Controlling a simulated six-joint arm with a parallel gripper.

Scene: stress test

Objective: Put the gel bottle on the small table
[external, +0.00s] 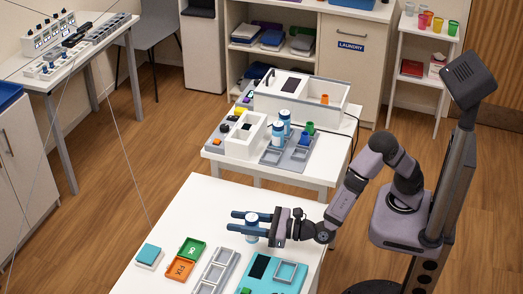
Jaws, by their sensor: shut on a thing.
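My gripper (238,221) is over the front white table (205,200), its fingers pointing left. It is shut on a small white bottle with a blue cap (251,236), which looks upright between the fingers. The fingers hide part of the bottle, and I cannot tell whether its base touches the table top. Its label is too small to read. Two similar blue and white bottles (278,133) stand on a grey tray on the middle white table (310,181). I cannot tell for sure which table is the small table.
Green and orange trays (180,268), a grey divided tray (215,270) and a teal tray (293,272) lie on the front table. A white shelf with coloured cups (425,22) stands at back right. A side table (60,85) holds devices.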

